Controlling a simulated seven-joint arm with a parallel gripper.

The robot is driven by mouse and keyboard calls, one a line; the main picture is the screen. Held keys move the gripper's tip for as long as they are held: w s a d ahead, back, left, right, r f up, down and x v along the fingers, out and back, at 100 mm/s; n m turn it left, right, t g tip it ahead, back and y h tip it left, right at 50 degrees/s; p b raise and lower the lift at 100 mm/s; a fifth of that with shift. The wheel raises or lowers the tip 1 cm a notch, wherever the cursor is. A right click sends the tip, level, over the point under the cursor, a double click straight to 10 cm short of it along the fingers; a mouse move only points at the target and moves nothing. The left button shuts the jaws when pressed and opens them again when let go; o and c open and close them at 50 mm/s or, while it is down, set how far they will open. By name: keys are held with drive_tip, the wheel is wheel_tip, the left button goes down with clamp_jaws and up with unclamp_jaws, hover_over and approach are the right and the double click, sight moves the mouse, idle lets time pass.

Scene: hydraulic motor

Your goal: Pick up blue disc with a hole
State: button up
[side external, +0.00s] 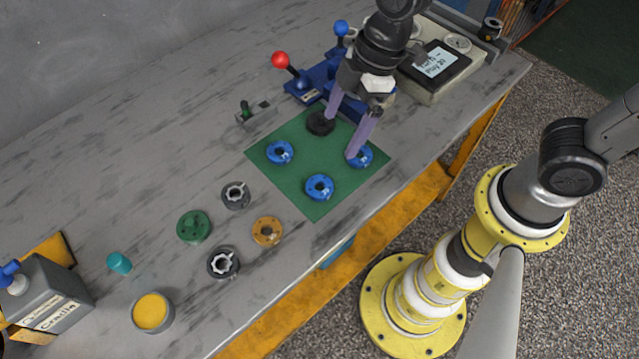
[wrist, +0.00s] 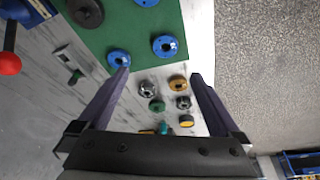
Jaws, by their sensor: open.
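Three blue discs with holes lie on a green mat: one at the left (side external: 279,152), one at the front (side external: 319,187) and one at the right (side external: 362,158). In the wrist view two blue discs (wrist: 165,46) (wrist: 118,59) show whole and a third (wrist: 146,2) is cut by the top edge. My gripper (side external: 341,134) is open and empty above the mat. In the side view one fingertip overlaps the right disc and the other is by a black disc; I cannot tell if they touch. In the wrist view the fingers (wrist: 161,75) are wide apart.
The black disc (side external: 320,124) lies on the green mat (side external: 298,192). Blue lever blocks with a red knob (side external: 280,60) stand behind it. Several ring parts, a green part (side external: 194,227) and an orange disc (side external: 267,231) lie left of the mat. The table's front edge is close.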

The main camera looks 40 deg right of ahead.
approach(318, 190)
drive_tip(key=shift+w+a+f, duration=0.15)
drive_tip(key=shift+w+f, duration=0.2)
drive_tip(key=shift+w, duration=0.05)
drive_tip(key=x, duration=0.4)
drive_tip(key=shift+s+f, duration=0.25)
drive_tip(key=shift+s, duration=0.15)
drive_tip(key=shift+w+a+f, duration=0.1)
drive_tip(key=shift+a+f, duration=0.05)
drive_tip(key=shift+f, duration=0.4)
clamp_jaws()
drive_tip(key=shift+r, duration=0.1)
